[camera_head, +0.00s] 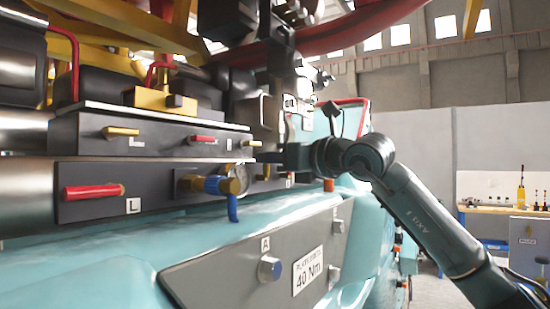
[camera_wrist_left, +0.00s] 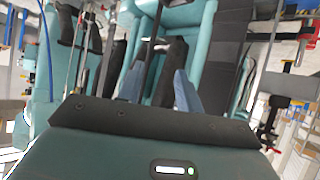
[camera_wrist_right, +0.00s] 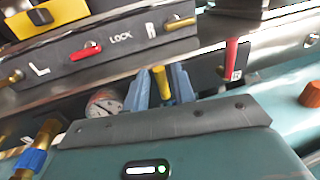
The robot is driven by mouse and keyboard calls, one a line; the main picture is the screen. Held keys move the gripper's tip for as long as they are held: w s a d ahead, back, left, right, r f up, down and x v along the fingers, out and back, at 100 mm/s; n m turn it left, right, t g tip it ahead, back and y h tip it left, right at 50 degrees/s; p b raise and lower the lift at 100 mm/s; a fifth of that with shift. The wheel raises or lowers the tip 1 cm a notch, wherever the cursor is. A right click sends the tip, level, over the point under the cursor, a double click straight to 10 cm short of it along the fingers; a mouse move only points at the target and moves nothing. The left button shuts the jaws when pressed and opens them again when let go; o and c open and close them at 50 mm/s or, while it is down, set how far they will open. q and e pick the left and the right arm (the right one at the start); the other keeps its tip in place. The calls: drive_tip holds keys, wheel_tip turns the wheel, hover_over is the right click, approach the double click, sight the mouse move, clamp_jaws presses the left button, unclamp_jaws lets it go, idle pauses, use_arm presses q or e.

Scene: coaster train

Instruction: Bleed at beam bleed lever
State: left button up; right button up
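The yellow lever (camera_wrist_right: 160,82), which I take for the beam bleed lever, stands on the lower dark block (camera_wrist_right: 125,88) in the right wrist view, right of a round gauge (camera_wrist_right: 103,102). My right gripper (camera_wrist_right: 162,80) has one finger on each side of it, with little space between; I cannot tell whether they touch it. In the head view my right gripper (camera_head: 268,157) reaches the panel from the right, beside the gauge (camera_head: 240,176), and partly hides this area. My left gripper (camera_wrist_left: 158,82) shows only in its own wrist view, open and empty.
A red handle (camera_head: 93,191) marked L and a blue valve (camera_head: 213,185) share the lower row. Yellow (camera_head: 120,131) and red (camera_head: 203,139) handles sit above. Another red handle (camera_wrist_right: 231,55) is close right of my right fingers. A grey plate (camera_head: 230,265) covers the teal beam below.

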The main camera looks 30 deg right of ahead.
clamp_jaws()
idle(0.3)
drive_tip(key=m, duration=0.2)
drive_tip(key=d+m, duration=0.1)
drive_tip(key=shift+w+m+g, duration=0.35)
drive_tip(key=shift+m+g, duration=0.05)
drive_tip(key=m, duration=0.1)
drive_tip(key=d+m, duration=0.1)
drive_tip(key=m, duration=0.1)
drive_tip(key=shift+w+d+f+g, duration=0.1)
drive_tip(key=shift+w+f+g, duration=0.1)
drive_tip(key=shift+w+g, duration=0.15)
drive_tip(key=m, duration=0.2)
drive_tip(key=d+f+m+g+y+p, duration=0.1)
drive_tip(key=m, duration=0.1)
drive_tip(key=shift+w, duration=0.2)
drive_tip(key=shift+w+d+f+m+g+y+p, duration=0.15)
drive_tip(key=shift+f+m+p, duration=0.1)
drive_tip(key=shift+m, duration=0.35)
drive_tip(key=shift+s+f+m+g+y+p, duration=0.1)
drive_tip(key=shift+f+m, duration=0.1)
drive_tip(key=shift+m, duration=0.4)
drive_tip(key=shift+w+d+f+m+g+y+p, duration=0.15)
drive_tip(key=shift+f+m+p, duration=0.1)
drive_tip(key=shift+m, duration=0.35)
